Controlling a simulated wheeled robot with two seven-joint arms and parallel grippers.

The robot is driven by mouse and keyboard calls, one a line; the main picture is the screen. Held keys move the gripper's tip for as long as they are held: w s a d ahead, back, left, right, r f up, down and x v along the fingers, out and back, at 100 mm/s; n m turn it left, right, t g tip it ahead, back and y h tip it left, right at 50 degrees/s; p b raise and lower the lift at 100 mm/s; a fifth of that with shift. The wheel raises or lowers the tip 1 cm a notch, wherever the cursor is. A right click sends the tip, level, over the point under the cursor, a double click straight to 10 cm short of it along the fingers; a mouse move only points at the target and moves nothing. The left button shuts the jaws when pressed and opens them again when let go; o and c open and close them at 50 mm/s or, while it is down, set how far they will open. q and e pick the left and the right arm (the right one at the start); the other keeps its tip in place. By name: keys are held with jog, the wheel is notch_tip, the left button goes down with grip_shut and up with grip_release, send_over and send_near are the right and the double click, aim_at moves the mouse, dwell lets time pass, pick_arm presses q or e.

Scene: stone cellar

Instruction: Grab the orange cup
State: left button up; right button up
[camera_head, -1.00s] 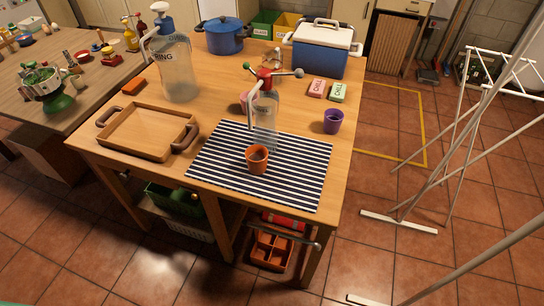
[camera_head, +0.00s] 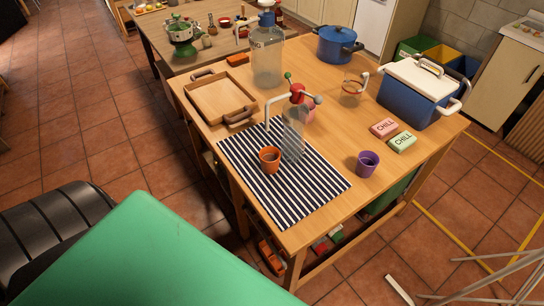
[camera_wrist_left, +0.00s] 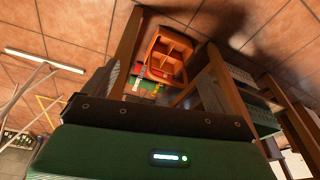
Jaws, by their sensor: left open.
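The orange cup (camera_head: 270,160) stands upright on the navy-and-white striped mat (camera_head: 312,192), near the front edge of the wooden table. A clear bottle (camera_head: 294,142) with a red-topped pump stands close behind it to the right. My left gripper (camera_wrist_left: 160,116) shows in the left wrist view as a green body with a dark bar, open, with nothing seen in it. That view looks under the table and does not show the cup. In the head view only a large green part of mine fills the lower left. My right gripper is not in view.
A wooden tray (camera_head: 252,108) lies left of the mat. A purple cup (camera_head: 367,164), pink and green CHILL packs (camera_head: 402,142) and a blue cooler (camera_head: 405,98) are to the right. An orange divided crate (camera_wrist_left: 152,63) is below. The mat's front part is bare.

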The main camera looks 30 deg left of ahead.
pick_arm(q)
jog(key=w+r+t+p, duration=0.1)
jog(key=w+r+p, duration=0.15)
jog(key=r, duration=1.25)
jog(key=w+r+t+p, duration=0.1)
jog(key=w+r, duration=0.3)
jog(key=r, duration=1)
jog(key=w+a+r+n+t+y+p, duration=0.1)
jog(key=w+a+r+n, duration=0.1)
jog(key=w+a+r, duration=0.45)
jog(key=w+a+r+n+t, duration=0.1)
jog(key=w+a+r+n, duration=0.15)
jog(key=w+r, duration=0.55)
jog(key=p, duration=0.2)
send_near(273, 158)
jog(key=shift+w+d+f+m, duration=0.15)
jog(key=shift+w+d+m, duration=0.15)
jog(key=shift+w+m, duration=0.05)
jog(key=shift+w+a+f, duration=0.15)
jog(key=shift+f, duration=0.2)
jog(key=x, duration=0.1)
jog(key=p+x, duration=0.1)
jog(key=x, duration=0.1)
jog(key=shift+a, duration=0.3)
jog(key=shift+x, duration=0.75)
jog(key=shift+f, duration=0.1)
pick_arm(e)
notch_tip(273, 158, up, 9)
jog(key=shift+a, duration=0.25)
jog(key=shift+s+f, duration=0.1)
